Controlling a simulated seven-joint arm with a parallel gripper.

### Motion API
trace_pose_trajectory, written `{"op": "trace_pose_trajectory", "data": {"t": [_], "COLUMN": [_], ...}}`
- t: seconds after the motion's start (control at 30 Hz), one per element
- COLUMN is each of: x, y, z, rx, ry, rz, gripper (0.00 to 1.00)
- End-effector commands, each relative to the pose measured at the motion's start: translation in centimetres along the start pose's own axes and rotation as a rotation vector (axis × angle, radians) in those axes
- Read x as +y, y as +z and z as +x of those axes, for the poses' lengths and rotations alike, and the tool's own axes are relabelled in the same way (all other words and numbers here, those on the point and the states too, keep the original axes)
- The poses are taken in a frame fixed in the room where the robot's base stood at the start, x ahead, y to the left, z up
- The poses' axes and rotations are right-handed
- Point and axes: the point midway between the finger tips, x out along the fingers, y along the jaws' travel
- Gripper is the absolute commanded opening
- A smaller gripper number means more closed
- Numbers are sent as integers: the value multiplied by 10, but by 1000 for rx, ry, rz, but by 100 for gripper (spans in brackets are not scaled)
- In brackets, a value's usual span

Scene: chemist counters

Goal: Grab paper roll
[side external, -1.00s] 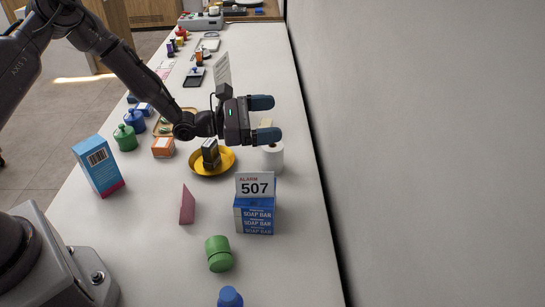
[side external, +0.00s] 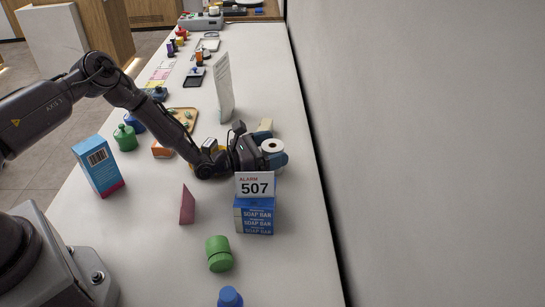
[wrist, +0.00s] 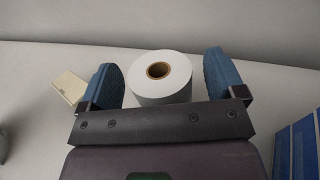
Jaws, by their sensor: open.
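The white paper roll (wrist: 150,88) stands upright on the counter with its brown core facing up. In the wrist view it sits between the two blue fingers of my gripper (wrist: 165,82), with a gap on each side. The gripper is open. In the side view the roll's top (side external: 272,146) shows beside my gripper (side external: 276,155), which is low at the counter's wall side. The near finger shows next to the roll; the far finger is mostly hidden there.
A cream block (wrist: 70,86) lies left of the fingers in the wrist view. The wall (side external: 420,150) is close on the right.

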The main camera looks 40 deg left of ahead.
Motion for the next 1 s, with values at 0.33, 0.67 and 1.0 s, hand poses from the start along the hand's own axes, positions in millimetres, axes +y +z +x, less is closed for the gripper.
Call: {"op": "trace_pose_trajectory", "data": {"t": [0.33,0.67,1.0], "x": [0,0,1], "y": [0,1,16], "z": [4,4,4], "rx": [0,-2,-4], "ry": [0,0,0], "rz": [-1,0,1], "gripper": [75,33,33]}}
